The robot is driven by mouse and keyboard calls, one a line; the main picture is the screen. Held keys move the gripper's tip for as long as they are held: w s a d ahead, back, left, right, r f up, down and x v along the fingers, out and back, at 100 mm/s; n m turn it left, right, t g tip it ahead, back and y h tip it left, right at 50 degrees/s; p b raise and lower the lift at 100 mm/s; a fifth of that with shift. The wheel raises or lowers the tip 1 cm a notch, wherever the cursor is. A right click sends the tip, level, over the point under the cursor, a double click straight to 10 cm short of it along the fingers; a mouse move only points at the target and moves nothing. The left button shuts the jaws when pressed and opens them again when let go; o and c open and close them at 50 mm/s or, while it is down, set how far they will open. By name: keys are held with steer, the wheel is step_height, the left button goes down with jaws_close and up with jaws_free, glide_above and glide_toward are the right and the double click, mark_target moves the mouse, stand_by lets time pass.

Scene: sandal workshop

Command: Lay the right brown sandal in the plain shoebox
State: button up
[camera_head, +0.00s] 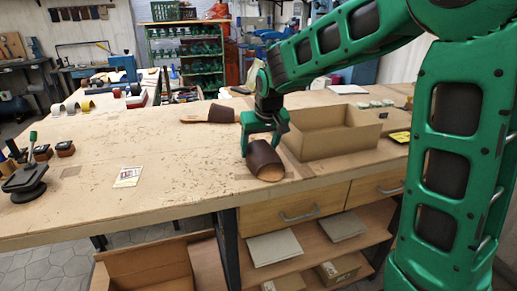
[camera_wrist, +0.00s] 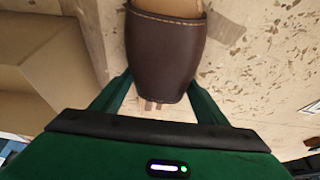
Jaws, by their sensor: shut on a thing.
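A brown sandal (camera_head: 264,161) with a wide dark strap and tan sole is at the bench's front edge, left of the open box. My gripper (camera_head: 262,152) is shut on this sandal from above. In the wrist view the dark strap (camera_wrist: 165,55) sits between my two green fingers (camera_wrist: 157,88). I cannot tell whether the sole touches the bench. Another brown sandal (camera_head: 221,113) lies on its own farther back on the bench. The plain cardboard shoebox (camera_head: 322,143) stands open just right of my gripper; its near wall hides its floor. Its side also shows in the wrist view (camera_wrist: 45,72).
The wooden workbench (camera_head: 110,205) has free room at its middle left. A small card (camera_head: 128,177) lies there. A black hand tool on a stand (camera_head: 28,177) is at the far left. Small pale items (camera_head: 376,104) and a yellow-black item (camera_head: 400,136) lie near the box.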

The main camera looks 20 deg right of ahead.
steer(key=o, duration=1.4)
steer(key=shift+o, duration=0.2)
steer(key=v, duration=1.2)
steer(key=s+d+f+m+g+h, duration=0.1)
steer(key=s+d+f+m+g, duration=0.3)
steer(key=s+d, duration=0.95)
steer(key=s+d+f+m, duration=0.1)
steer(key=s+f, duration=0.3)
steer(key=s, duration=0.6)
steer(key=s+d+f+m+y, duration=0.1)
steer(key=s+d+f, duration=0.2)
steer(key=s, duration=0.7)
step_height(320, 180, down, 2)
steer(key=shift+s+f, duration=0.2)
steer(key=shift+s, duration=0.1)
steer(key=shift+d, duration=0.1)
